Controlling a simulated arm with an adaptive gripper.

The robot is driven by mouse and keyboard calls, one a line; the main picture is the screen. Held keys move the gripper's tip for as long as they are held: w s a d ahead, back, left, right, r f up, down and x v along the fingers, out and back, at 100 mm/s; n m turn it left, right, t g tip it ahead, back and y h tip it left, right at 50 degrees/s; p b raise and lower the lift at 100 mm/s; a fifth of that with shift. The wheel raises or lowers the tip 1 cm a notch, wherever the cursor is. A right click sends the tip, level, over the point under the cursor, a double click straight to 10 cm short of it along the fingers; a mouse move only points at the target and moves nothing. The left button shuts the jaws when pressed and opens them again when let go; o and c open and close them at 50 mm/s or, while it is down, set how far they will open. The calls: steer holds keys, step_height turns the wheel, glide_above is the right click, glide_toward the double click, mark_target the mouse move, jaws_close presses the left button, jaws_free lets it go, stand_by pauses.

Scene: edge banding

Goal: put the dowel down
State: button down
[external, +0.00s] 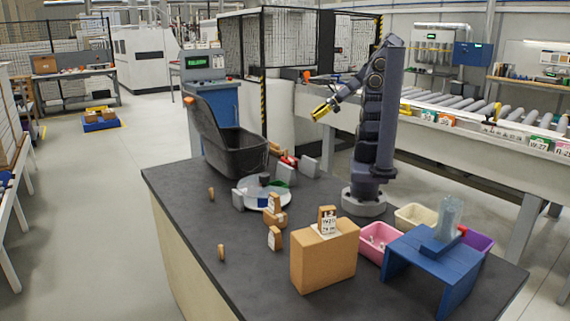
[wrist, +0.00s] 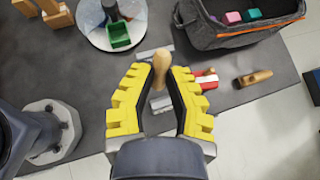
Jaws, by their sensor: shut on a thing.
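My gripper (wrist: 160,85) has yellow, stepped fingers, and in the wrist view they are closed around a light wooden dowel (wrist: 160,68). The dowel's rounded end shows between the fingertips; its lower part is hidden by the fingers. In the external view my gripper (external: 323,110) is raised well above the dark worktop (external: 185,225), behind the round plate and right of the black bin. The dowel cannot be made out in that view.
A black bin (external: 235,150) stands at the worktop's back left. A round plate (wrist: 138,38) carries a green tray (wrist: 119,35). A red-and-white piece (wrist: 205,80) lies nearby. A cardboard box (external: 312,262), pink bin (external: 375,256) and blue stand (external: 425,258) fill the front right. The left front is mostly clear.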

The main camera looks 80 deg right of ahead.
steer(key=shift+w+r+t+y, duration=0.1)
steer(key=shift+r+t+y, duration=0.35)
steer(key=shift+t+y, duration=0.4)
step_height(320, 180, up, 2)
steer(key=r+t, duration=0.1)
steer(key=t, duration=0.2)
glide_above(289, 163)
steer(key=s+d, duration=0.3)
steer(key=d, duration=0.1)
step_height(289, 163, down, 20)
steer(key=shift+w+r, duration=0.1)
steer(key=shift+w, duration=0.05)
steer(key=shift+w+d+f, duration=0.2)
steer(key=shift+d+f, duration=0.15)
steer(key=shift+w+d+f, duration=0.15)
steer(key=shift+f, duration=0.85)
steer(key=shift+w+d+f, duration=0.1)
steer(key=shift+w+f, duration=0.05)
steer(key=shift+f, duration=0.8)
